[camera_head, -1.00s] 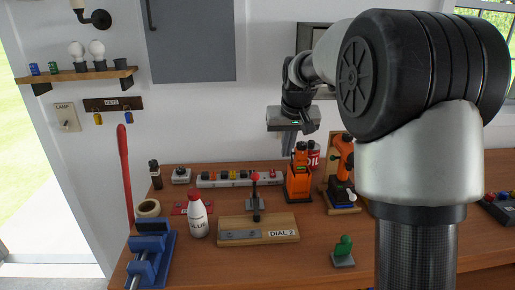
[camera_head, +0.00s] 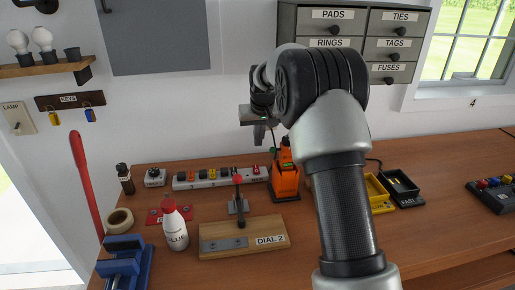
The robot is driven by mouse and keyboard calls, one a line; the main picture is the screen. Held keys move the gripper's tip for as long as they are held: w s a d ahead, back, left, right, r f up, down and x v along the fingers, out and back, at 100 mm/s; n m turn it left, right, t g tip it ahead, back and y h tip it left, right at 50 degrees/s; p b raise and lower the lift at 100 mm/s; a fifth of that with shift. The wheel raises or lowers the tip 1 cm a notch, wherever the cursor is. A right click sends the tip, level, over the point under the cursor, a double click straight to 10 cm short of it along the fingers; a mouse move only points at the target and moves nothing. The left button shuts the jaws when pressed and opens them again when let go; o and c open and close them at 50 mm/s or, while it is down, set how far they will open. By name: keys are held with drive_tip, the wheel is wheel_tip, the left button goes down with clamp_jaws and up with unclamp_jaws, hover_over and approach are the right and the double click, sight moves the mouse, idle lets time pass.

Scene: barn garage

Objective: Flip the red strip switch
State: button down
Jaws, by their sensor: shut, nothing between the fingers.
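A white power strip (camera_head: 209,180) lies at the back of the workbench near the wall.
An orange tool (camera_head: 285,180) stands just right of the strip. A red-knobbed lever (camera_head: 239,205) and the DIAL 2 board (camera_head: 272,240) are in front, beside a white glue bottle (camera_head: 175,225). Yellow (camera_head: 378,195) and black (camera_head: 402,188) trays lie right of my arm.

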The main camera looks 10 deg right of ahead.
sight(256, 166)
drive_tip(key=x, duration=0.4)
drive_tip(key=p+x, duration=0.1)
drive_tip(key=x, duration=0.7)
drive_tip(key=shift+s+f, duration=0.15)
drive_tip(key=shift+f, duration=0.35)
